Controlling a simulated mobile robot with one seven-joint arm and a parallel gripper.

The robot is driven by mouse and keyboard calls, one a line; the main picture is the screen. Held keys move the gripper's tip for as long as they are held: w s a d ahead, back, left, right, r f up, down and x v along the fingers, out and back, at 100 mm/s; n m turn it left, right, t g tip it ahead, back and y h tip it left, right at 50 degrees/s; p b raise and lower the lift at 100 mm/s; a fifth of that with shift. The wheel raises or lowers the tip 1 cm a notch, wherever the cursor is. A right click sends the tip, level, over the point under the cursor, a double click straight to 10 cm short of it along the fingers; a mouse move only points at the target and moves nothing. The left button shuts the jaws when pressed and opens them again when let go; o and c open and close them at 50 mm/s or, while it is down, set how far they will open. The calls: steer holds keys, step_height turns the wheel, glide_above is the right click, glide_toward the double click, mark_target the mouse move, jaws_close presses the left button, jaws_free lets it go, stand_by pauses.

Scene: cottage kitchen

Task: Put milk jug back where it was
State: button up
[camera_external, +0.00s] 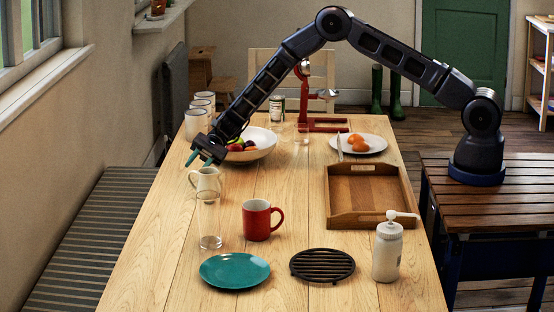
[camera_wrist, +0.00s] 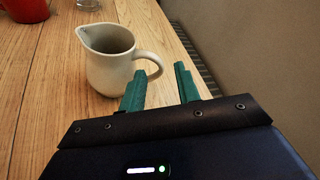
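The milk jug (camera_external: 207,180) is cream-coloured and stands upright on the wooden table near its left edge, partly behind a clear glass. In the wrist view the jug (camera_wrist: 108,62) is empty as far as I can see, with its spout to the left and its handle towards my gripper. My gripper (camera_external: 199,158) is just above and behind the jug in the external view. Its green fingers (camera_wrist: 161,82) are apart with nothing held between them. The handle shows just beyond the fingertips; I cannot tell whether they touch it.
The clear glass (camera_external: 209,226) stands close in front of the jug, and a red mug (camera_external: 257,220) is to the right. A fruit bowl (camera_external: 263,138) is behind. A teal plate (camera_external: 234,270), black trivet (camera_external: 322,265) and wooden tray (camera_external: 369,192) occupy the front and right.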

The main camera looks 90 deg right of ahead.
steer(key=v, duration=0.5)
steer(key=s+a+r+n+g+h, duration=0.1)
steer(key=s+a+r+n+g, duration=0.15)
steer(key=s+r, duration=0.5)
steer(key=s+a+r+n+g+h, duration=0.1)
steer(key=s+a+r+n+h, duration=0.2)
steer(key=r, duration=0.8)
steer(key=s+a+r+n+h, duration=0.1)
steer(key=s+a+r+n, duration=0.1)
steer(key=s+r, duration=0.5)
steer(key=s+a+r+n+h, duration=0.1)
steer(key=s+a+r+n, duration=0.3)
steer(key=s, duration=0.6)
steer(key=s+d+r+n+h, duration=0.15)
steer(key=s+r, duration=0.25)
steer(key=s, duration=0.5)
steer(key=s+r+h, duration=0.2)
steer(key=s+r, duration=0.1)
steer(key=s, duration=0.5)
steer(key=s+d+n+t+h, duration=0.1)
steer(key=s+n+h, duration=0.1)
steer(key=s, duration=0.7)
steer(key=s+d+n+t+h, duration=0.1)
steer(key=s+d, duration=0.1)
steer(key=s, duration=0.7)
steer(key=shift+s+d+f+n+h, duration=0.15)
steer(key=shift+s+f+n+h, duration=0.2)
steer(key=shift+s+f+n, duration=0.05)
